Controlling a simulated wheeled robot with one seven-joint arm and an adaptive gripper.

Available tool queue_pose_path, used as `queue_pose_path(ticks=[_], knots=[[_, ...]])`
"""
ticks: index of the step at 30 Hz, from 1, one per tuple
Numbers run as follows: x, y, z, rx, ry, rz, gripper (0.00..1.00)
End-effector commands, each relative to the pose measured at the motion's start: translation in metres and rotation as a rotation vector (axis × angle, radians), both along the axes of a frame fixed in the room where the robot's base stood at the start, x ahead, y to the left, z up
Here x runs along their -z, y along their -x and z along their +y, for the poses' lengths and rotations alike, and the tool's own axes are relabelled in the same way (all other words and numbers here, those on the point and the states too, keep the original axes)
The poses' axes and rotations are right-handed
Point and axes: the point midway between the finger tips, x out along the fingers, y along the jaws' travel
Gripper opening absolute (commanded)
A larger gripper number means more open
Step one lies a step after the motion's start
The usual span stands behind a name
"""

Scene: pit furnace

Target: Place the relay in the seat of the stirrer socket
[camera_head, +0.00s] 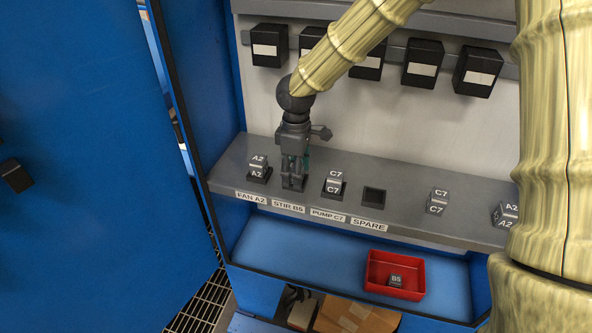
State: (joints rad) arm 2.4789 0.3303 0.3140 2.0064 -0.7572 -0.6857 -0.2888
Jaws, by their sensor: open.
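My gripper (293,183) points down over the shelf at the stirrer place, behind the label STIR B5 (288,206). Its fingers are open and reach close to the shelf top. They hide most of the stirrer socket, so I cannot tell what is in its seat. A little teal shows between the fingers; I cannot tell what it belongs to. A grey relay marked B5 (396,280) lies in a red tray (372,286) on the blue ledge below, apart from my gripper.
Relays marked A2 (258,167) and C7 (334,183) stand in the sockets on either side. The spare socket (373,197) is empty. Another C7 relay (437,202) and A2 relay (506,213) stand farther right. Black boxes (422,64) line the back wall. A blue door (80,170) stands left.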

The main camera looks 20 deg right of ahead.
Motion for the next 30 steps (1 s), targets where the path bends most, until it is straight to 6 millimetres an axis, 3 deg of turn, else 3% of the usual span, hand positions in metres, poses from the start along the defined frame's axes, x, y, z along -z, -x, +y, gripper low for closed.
queue_pose_path(ticks=[8,24,30], knots=[[-0.015,-0.001,0.0,0.002,-0.001,-0.002,0.57],[-0.098,-0.001,0.0,0.003,-0.002,-0.002,0.57],[-0.118,0.0,0.0,0.002,-0.002,0.001,0.57]])
